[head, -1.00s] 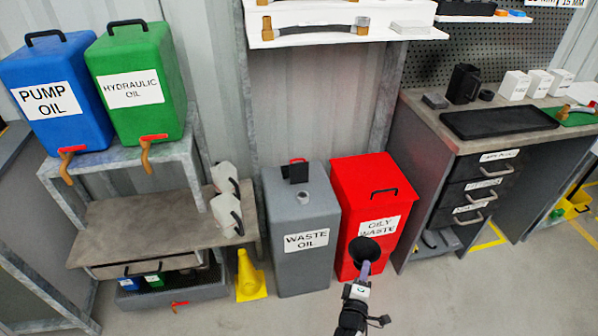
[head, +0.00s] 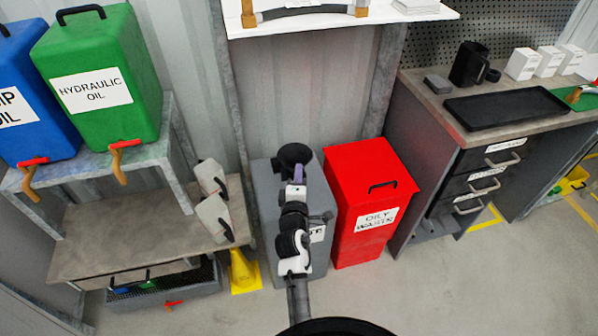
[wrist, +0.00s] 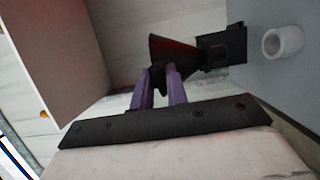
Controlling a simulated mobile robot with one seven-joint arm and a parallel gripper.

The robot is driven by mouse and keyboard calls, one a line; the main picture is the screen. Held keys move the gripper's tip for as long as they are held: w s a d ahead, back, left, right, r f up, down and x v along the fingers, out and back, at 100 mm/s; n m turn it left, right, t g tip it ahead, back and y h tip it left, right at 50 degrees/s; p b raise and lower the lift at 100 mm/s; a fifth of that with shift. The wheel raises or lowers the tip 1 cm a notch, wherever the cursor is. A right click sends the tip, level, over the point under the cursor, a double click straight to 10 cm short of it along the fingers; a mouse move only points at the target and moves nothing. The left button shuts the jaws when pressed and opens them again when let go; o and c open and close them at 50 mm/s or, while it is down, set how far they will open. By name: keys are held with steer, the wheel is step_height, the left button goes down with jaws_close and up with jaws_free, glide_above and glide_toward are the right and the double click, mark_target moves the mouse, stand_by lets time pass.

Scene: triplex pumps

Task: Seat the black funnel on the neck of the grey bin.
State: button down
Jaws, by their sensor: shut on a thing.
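The black funnel (head: 293,154) is held in my gripper (head: 300,172), over the back part of the grey bin (head: 266,215) in the head view. In the wrist view the funnel (wrist: 180,50) is between the purple fingers (wrist: 160,80), which are shut on it. Its wide mouth faces left there and its narrow end faces right, toward the bin. The bin's pale round neck (wrist: 284,42) stands on the grey top (wrist: 292,88), apart from the funnel. In the head view my arm hides the neck and part of the bin's label.
A black block (wrist: 236,42) stands on the bin top beside the neck. The red oily waste bin (head: 365,200) stands close on the right. A yellow cone (head: 243,270) and a low bench (head: 140,232) with white jugs (head: 213,216) are on the left. A shelf (head: 340,20) hangs above.

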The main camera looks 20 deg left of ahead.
steer(key=shift+s+f+b, duration=0.15)
steer(key=shift+b, duration=0.3)
step_height(320, 180, down, 6)
steer(key=b, duration=0.5)
steer(key=shift+r, duration=0.2)
steer(key=shift+f+b, duration=1.6)
steer(key=shift+f, duration=0.4)
stand_by(1.2)
steer(key=c, duration=1.3)
jaws_free()
